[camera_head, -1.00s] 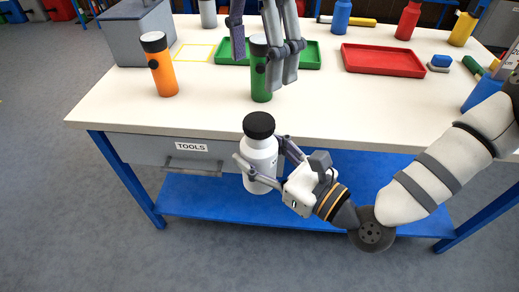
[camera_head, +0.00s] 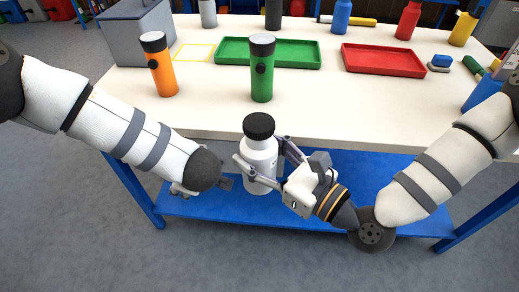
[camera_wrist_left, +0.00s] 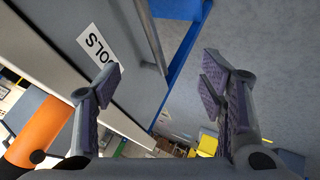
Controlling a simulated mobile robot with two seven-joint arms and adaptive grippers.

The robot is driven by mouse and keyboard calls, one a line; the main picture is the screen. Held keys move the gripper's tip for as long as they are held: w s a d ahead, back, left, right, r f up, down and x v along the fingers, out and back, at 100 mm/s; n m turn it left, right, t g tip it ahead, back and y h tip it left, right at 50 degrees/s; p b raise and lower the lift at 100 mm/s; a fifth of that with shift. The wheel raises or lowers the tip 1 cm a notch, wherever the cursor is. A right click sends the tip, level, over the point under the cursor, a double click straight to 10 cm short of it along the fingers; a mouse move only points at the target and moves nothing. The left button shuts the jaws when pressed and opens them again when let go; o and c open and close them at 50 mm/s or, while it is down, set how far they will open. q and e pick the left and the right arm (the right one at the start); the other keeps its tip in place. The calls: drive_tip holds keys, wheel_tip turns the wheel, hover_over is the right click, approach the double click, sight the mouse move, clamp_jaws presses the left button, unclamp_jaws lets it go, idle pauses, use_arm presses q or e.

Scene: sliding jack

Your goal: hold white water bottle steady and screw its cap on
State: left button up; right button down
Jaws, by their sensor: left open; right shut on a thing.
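The white water bottle (camera_head: 260,160) is upright in front of the table's near edge, with its black cap (camera_head: 258,126) on top. How tightly the cap sits cannot be told. My right gripper (camera_head: 262,170) is shut around the bottle's body from the right. My left gripper (camera_head: 222,184) is just left of the bottle, low beside it and mostly hidden behind its own wrist. In the left wrist view its fingers (camera_wrist_left: 165,90) are spread apart with nothing between them. The bottle is not seen in that view.
An orange bottle (camera_head: 162,72) and a green bottle (camera_head: 262,78) stand on the table (camera_head: 210,115). A green tray (camera_head: 300,56) and a red tray (camera_head: 383,60) lie behind. An orange bottle also shows in the left wrist view (camera_wrist_left: 40,130). A grey toolbox (camera_head: 135,35) stands at back left.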

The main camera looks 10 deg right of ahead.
drive_tip(key=shift+r, duration=0.1)
use_arm(q)
drive_tip(key=s+a+f+m+g+h, duration=0.25)
drive_tip(key=s+f+m, duration=0.25)
drive_tip(key=s, duration=0.5)
drive_tip(key=s+a+f+m+g+h, duration=0.1)
drive_tip(key=s+a+f+m, duration=0.3)
drive_tip(key=s, duration=0.6)
drive_tip(key=s+a+m+g, duration=0.4)
drive_tip(key=s+g, duration=0.1)
drive_tip(key=s, duration=1)
drive_tip(key=shift+s+m, duration=0.3)
drive_tip(key=shift+s, duration=0.1)
drive_tip(key=shift+a, duration=0.1)
